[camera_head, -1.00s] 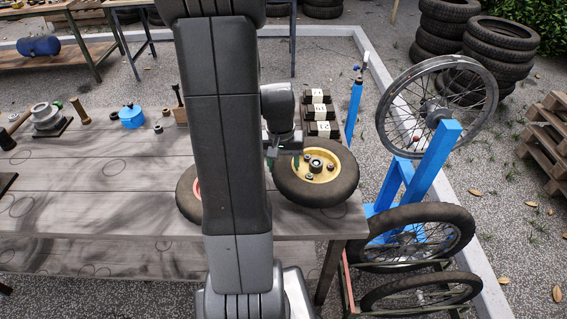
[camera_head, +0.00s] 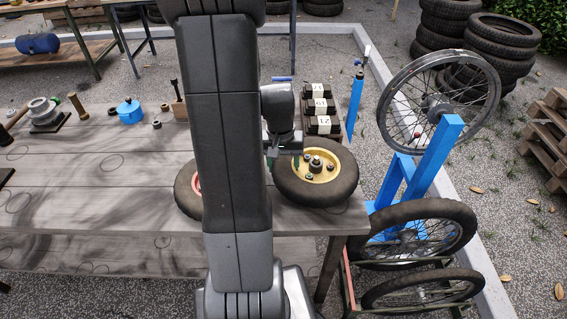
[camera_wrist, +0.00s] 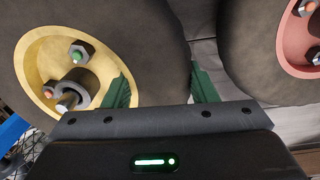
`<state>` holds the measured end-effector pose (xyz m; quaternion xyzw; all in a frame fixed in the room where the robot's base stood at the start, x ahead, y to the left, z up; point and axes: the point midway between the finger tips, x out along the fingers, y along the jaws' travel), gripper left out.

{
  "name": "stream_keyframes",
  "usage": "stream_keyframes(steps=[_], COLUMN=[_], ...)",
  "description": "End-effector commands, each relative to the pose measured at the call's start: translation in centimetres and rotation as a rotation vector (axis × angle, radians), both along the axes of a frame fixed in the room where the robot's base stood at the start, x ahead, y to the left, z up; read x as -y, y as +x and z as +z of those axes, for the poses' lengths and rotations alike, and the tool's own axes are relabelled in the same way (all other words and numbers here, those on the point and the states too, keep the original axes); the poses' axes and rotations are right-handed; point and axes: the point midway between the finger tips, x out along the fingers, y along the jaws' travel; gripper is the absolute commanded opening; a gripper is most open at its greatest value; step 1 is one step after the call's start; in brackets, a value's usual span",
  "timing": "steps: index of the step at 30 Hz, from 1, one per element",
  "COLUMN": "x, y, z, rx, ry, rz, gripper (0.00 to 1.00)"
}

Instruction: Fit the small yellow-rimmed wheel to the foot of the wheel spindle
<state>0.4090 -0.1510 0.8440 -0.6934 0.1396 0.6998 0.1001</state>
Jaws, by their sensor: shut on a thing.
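The small yellow-rimmed wheel (camera_head: 335,189) has a black tyre and a metal hub stub, and is at the table's front right corner, its rim face towards the head camera. In the wrist view its yellow rim (camera_wrist: 40,70) fills the left side, with a green and an orange nut. My gripper (camera_head: 283,158) is shut on its tyre, the green fingers (camera_wrist: 162,92) on either side of the tyre edge. A red-rimmed wheel (camera_head: 186,193) is beside it, partly hidden by my arm; its rim also shows in the wrist view (camera_wrist: 295,45). I cannot pick out the wheel spindle.
Numbered dark blocks (camera_head: 322,125) lie behind the wheel. A blue stand (camera_head: 436,155) with a large spoked wheel (camera_head: 402,128) and a rack of spoked wheels (camera_head: 465,228) are to the right.

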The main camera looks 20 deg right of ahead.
Motion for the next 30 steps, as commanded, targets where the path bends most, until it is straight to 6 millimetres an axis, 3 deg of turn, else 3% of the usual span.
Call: stream_keyframes(steps=[19, 20, 21, 24, 30], x=[0.0, 0.0, 0.0, 0.0, 0.0], y=[0.1, 0.1, 0.1, 0.0, 0.0], z=[-1.4, -1.4, -1.3, -1.3, -1.5], rx=[0.001, 0.001, 0.001, 0.002, -0.001], ry=[-0.002, -0.002, -0.002, -0.001, 0.0], rz=[0.001, 0.001, 0.001, 0.001, -0.001], gripper=[0.0, 0.54, 0.62, 0.78, 0.8])
